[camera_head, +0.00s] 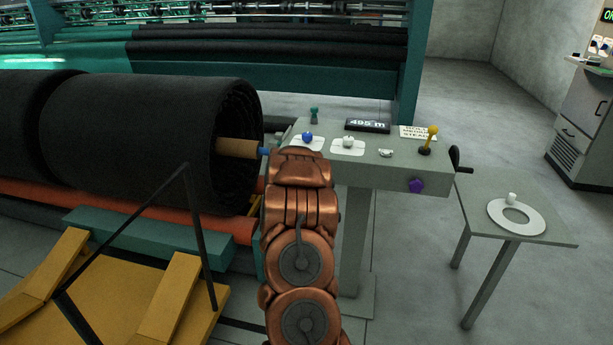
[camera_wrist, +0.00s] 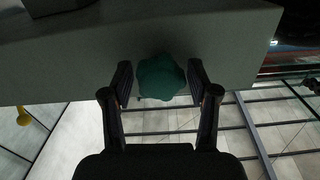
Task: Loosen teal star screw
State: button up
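The teal star screw (camera_wrist: 161,78) shows in the wrist view as a dark teal lobed knob on the edge of a grey housing (camera_wrist: 90,50). My gripper (camera_wrist: 160,84) has one finger on each side of the screw. The fingers are apart, with a narrow gap visible on both sides, so it is around the screw without clearly touching it. In the head view my copper arm reaches to the left end of the grey console (camera_head: 440,172) and hides the gripper and this screw.
The console top carries a blue knob (camera_head: 307,136), a white knob (camera_head: 348,141), a small teal part (camera_head: 314,115), a yellow-topped lever (camera_head: 432,136) and a display (camera_head: 367,125). A purple star knob (camera_head: 416,186) is on its front.

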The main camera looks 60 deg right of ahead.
jog(key=shift+o, duration=0.2)
jog(key=b+v, duration=0.1)
jog(key=v, duration=0.2)
dwell(0.6)
